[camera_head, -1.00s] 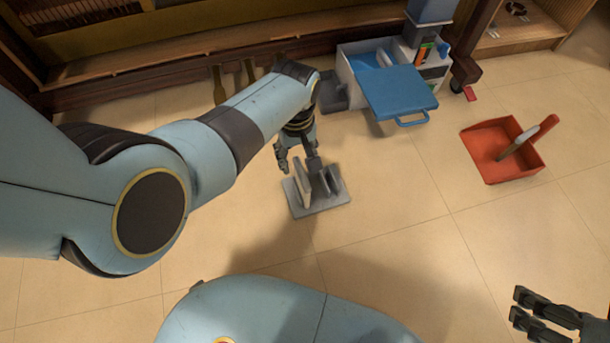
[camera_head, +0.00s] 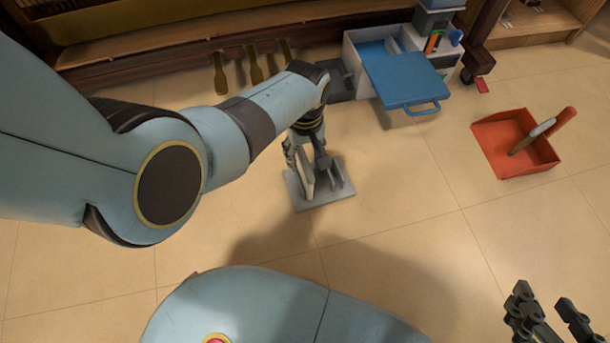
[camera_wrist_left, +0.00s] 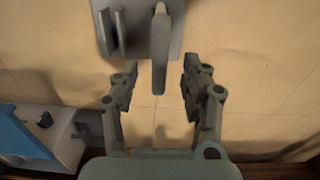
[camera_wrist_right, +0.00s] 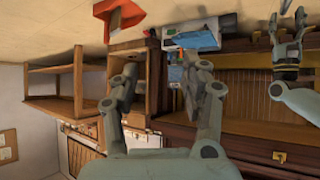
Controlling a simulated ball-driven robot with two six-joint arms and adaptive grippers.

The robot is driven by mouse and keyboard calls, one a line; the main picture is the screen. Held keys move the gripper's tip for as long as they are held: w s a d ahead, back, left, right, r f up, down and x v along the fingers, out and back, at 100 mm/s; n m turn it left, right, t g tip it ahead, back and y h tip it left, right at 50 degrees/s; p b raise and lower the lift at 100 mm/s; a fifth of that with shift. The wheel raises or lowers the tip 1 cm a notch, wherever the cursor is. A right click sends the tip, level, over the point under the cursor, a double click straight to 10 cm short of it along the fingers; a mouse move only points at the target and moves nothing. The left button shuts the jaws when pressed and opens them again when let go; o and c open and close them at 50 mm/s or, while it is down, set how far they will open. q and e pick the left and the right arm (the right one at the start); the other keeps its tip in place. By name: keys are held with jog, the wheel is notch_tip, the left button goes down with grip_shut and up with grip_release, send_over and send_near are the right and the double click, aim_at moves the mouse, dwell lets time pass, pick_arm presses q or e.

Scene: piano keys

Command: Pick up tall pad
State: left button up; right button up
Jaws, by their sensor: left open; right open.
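The tall pad (camera_head: 307,178) is a light grey upright slab on a flat grey base (camera_head: 333,197) on the floor. In the left wrist view the tall pad (camera_wrist_left: 159,55) stands between the fingertips of my open left gripper (camera_wrist_left: 160,72), with a gap on each side. In the head view my left gripper (camera_head: 308,160) is low over the base and partly hides the pad. Shorter upright pieces (camera_wrist_left: 108,32) stand beside it on the same base. My right gripper (camera_head: 546,312) is open and empty at the lower right, well away from the base.
A white box with a blue tray (camera_head: 405,80) stands behind and to the right of the base. A red dustpan (camera_head: 500,145) with a handled tool lies farther right. Several brown pedals (camera_head: 254,65) jut out at the back. The floor in front is clear.

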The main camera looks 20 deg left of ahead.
aim_at(305, 162)
pick_arm(q)
jog(key=shift+s+f+b, duration=0.1)
jog(key=shift+f+b, duration=0.5)
jog(key=shift+f, duration=0.3)
jog(key=shift+f+b, duration=1.35)
jog(key=shift+f, duration=0.2)
grip_shut()
pick_arm(e)
jog(key=w+a+r+n+t+y, duration=0.1)
jog(key=w+r+t, duration=0.4)
jog(key=r, duration=0.3)
jog(key=w+a+r+t+y, duration=0.1)
jog(key=w+r+t, duration=0.3)
jog(key=r, duration=0.4)
jog(key=shift+w+n+t, duration=0.35)
jog(key=shift+n+t, duration=0.05)
jog(key=shift+r, duration=0.1)
